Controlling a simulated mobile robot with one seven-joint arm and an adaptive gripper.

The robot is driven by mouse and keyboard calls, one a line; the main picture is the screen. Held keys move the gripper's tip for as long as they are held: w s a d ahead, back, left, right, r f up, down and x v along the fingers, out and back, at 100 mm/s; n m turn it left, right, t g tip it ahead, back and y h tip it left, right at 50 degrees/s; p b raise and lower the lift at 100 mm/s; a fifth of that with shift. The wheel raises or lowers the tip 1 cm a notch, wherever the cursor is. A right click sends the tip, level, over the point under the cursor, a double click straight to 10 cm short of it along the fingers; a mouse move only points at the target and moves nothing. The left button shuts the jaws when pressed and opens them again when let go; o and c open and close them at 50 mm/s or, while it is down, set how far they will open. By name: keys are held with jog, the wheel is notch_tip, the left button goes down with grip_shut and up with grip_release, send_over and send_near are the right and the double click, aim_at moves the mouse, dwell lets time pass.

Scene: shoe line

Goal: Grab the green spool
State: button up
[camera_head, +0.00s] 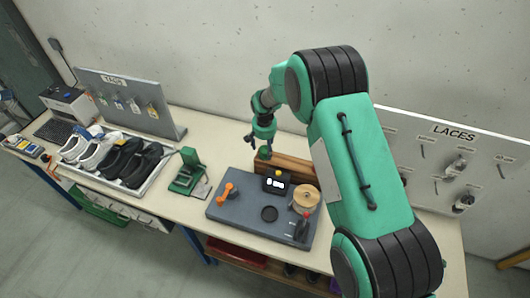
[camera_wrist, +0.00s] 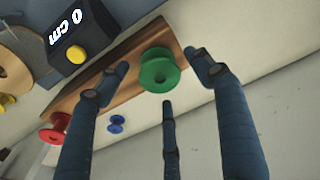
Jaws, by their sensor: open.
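The green spool (camera_wrist: 159,70) is in the middle of the wrist view, by a wooden rack or board (camera_wrist: 105,70). My gripper (camera_wrist: 160,85) is open, with its dark blue fingers spread around the spool's sides in that view. I cannot tell whether any finger touches it. In the head view the green spool (camera_head: 264,153) shows small, just below my gripper (camera_head: 258,144), at the left end of the wooden rack (camera_head: 290,168).
A red spool (camera_wrist: 62,128) and a blue spool (camera_wrist: 116,124) are near the rack. A grey board (camera_head: 240,210) carries a black display box (camera_head: 277,182), an orange-handled tool (camera_head: 227,193) and a tan roll (camera_head: 306,198). A LACES panel (camera_head: 450,160) stands behind my arm.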

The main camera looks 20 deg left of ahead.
jog(key=shift+w+f, duration=0.15)
jog(key=shift+f, duration=1.1)
jog(key=c, duration=1.2)
